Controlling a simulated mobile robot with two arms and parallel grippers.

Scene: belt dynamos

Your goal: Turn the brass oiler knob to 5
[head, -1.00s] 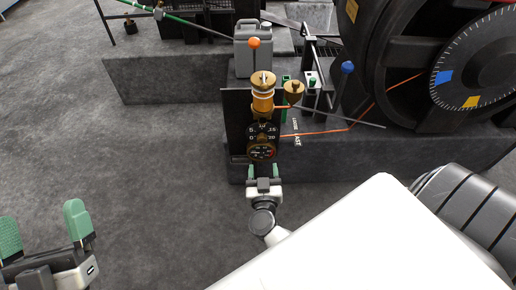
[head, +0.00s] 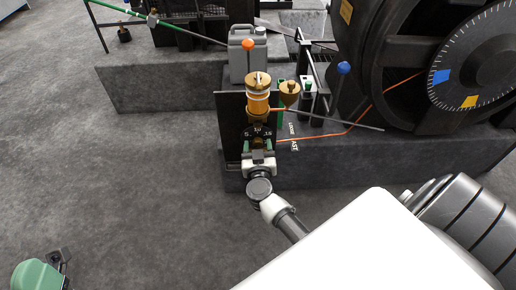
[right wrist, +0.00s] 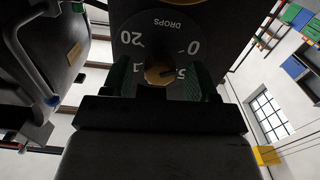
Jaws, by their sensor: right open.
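The oiler (head: 258,100) stands on a dark panel, with a brass and amber body above a black dial. The dial (head: 258,130) shows white numbers. In the right wrist view the dial (right wrist: 160,30) appears upside down, with DROPS, 20, 0 and 5 legible. The brass knob (right wrist: 158,74) sits at its centre, with a dark mark toward the 5 side; its exact setting is unclear. My right gripper (head: 258,147) is in front of the dial. Its green fingers (right wrist: 164,82) are open, one on each side of the knob.
A small brass cup (head: 289,92) is beside the oiler. A grey can (head: 248,58) with an orange ball in front stands behind. A blue-topped lever (head: 343,68) and the large black wheel (head: 390,60) are at right.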

